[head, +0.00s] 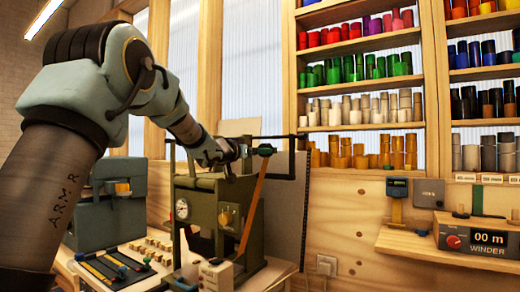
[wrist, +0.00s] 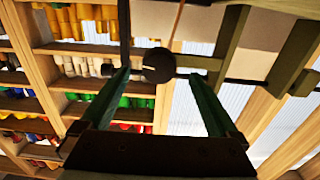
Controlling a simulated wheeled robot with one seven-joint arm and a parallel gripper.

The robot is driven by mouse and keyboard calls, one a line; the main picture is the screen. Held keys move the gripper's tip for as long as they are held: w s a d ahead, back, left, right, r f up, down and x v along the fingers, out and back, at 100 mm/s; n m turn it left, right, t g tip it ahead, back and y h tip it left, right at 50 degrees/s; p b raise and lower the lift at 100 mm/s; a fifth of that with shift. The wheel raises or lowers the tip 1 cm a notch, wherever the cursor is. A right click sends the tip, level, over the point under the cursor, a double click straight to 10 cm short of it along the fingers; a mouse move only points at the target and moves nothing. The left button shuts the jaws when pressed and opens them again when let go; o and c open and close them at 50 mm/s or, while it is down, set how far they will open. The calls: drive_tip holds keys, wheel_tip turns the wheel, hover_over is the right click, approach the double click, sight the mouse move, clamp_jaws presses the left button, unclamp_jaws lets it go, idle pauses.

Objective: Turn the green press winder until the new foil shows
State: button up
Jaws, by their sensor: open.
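The green press (head: 203,213) stands on the bench in the head view, with a round gauge and a yellow dial on its front. My gripper (head: 232,163) is at the top of the press, left of that knob. In the wrist view my gripper (wrist: 158,78) is open, with a dark round knob (wrist: 158,65) on a rod between and just beyond its fingertips. Whether the fingers touch it, I cannot tell.
A grey-green case (head: 105,205) and a tool tray (head: 112,268) are left of the press. Shelves of coloured foil rolls (head: 360,70) fill the back wall. A counter box marked WINDER (head: 478,241) reads 00 m on a wooden ledge at right.

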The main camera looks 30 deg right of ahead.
drive_tip(key=shift+p+x, duration=0.5)
drive_tip(key=shift+x, duration=1.65)
drive_tip(key=shift+s, duration=0.1)
drive_tip(key=shift+c, duration=0.2)
drive_tip(key=c, duration=1.3)
